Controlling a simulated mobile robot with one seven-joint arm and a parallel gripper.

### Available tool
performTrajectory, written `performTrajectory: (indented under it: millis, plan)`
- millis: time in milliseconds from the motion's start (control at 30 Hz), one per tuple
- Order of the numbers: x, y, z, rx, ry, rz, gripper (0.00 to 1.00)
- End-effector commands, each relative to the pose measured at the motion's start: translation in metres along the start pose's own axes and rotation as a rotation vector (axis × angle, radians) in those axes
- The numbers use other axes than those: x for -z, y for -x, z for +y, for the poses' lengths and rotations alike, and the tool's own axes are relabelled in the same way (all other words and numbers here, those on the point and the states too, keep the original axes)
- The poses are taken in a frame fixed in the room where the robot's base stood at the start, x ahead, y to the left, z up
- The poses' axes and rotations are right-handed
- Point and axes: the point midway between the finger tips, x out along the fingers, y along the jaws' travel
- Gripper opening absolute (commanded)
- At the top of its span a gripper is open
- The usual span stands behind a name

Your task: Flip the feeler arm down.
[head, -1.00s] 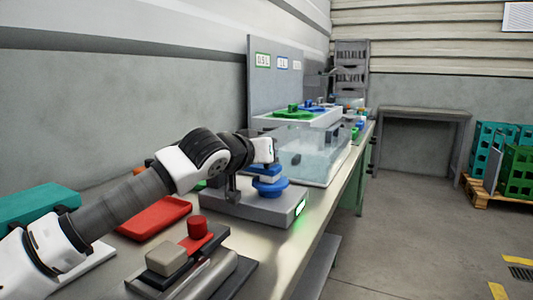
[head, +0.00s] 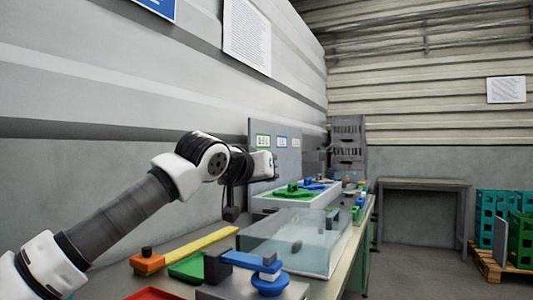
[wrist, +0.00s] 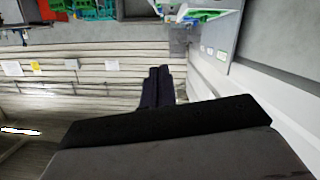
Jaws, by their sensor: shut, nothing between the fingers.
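A grey labeller base (head: 252,293) is partly cut off at the bottom of the head view. A dark bracket (head: 217,267) stands on its left side. From it a lever with a blue end, seemingly the feeler arm (head: 246,261), reaches level to the right above a round blue reel (head: 270,286). I cannot tell whether the lever touches the reel. My gripper (head: 231,214) hangs shut and empty above and apart from the bracket. In the wrist view my shut fingers (wrist: 157,86) show together, with no labeller in sight.
A clear tank (head: 302,238) stands right behind the labeller. A yellow bar (head: 205,240) with an orange block (head: 146,262), a green tray (head: 188,266) and a red tray (head: 152,294) lie to the left. The wall runs along the left. Open floor lies right of the bench.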

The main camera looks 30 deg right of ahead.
Motion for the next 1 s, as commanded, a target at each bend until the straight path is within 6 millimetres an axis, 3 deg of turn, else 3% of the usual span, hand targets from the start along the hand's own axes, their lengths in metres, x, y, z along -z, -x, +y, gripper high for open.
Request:
performTrajectory:
  millis: [100, 300, 1000]
  plan:
    - [0.020, 0.005, 0.005, -0.001, 0.001, 0.001, 0.00]
    - [0.033, 0.008, 0.008, 0.000, 0.000, 0.000, 0.00]
    - [0.033, 0.008, 0.008, -0.001, 0.000, 0.000, 0.00]
